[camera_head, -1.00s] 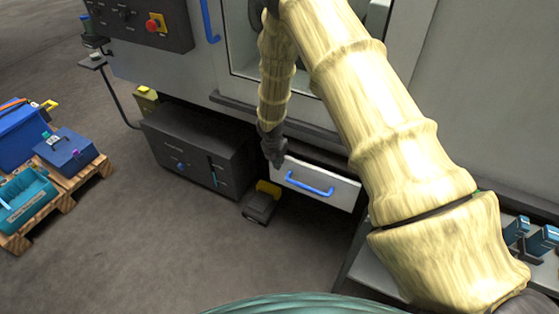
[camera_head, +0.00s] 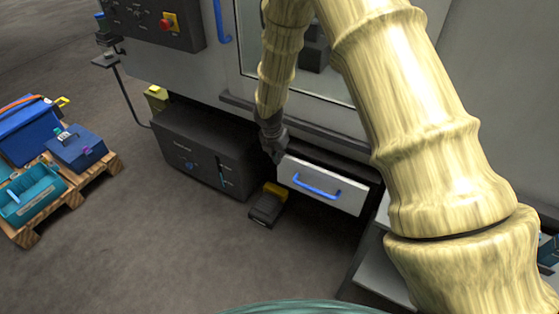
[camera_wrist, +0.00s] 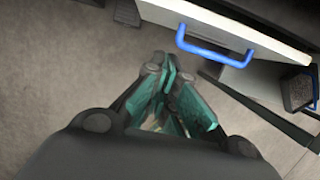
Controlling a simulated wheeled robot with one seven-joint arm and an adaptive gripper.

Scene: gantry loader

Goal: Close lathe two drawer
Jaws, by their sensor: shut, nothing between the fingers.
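The lathe drawer (camera_head: 345,194) has a white front with a blue bar handle (camera_head: 317,187). It sits low under the machine, and a dark gap shows above its front, so it stands at least partly out. The handle also shows in the wrist view (camera_wrist: 214,50), at the top, with the white drawer front edge (camera_wrist: 245,28) behind it. My gripper (camera_head: 277,158) is at the drawer's left upper corner in the head view; I cannot tell whether it touches. In the wrist view my gripper (camera_wrist: 176,75) is shut and empty, with its teal fingers pointing towards the handle, apart from it.
A dark cabinet (camera_head: 200,155) stands left of the drawer. A black and yellow foot pedal (camera_head: 267,205) is on the floor below it. A pallet (camera_head: 105,180) with blue and teal boxes is far left. A grey surface (camera_head: 383,262) is at right. Floor in front is clear.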

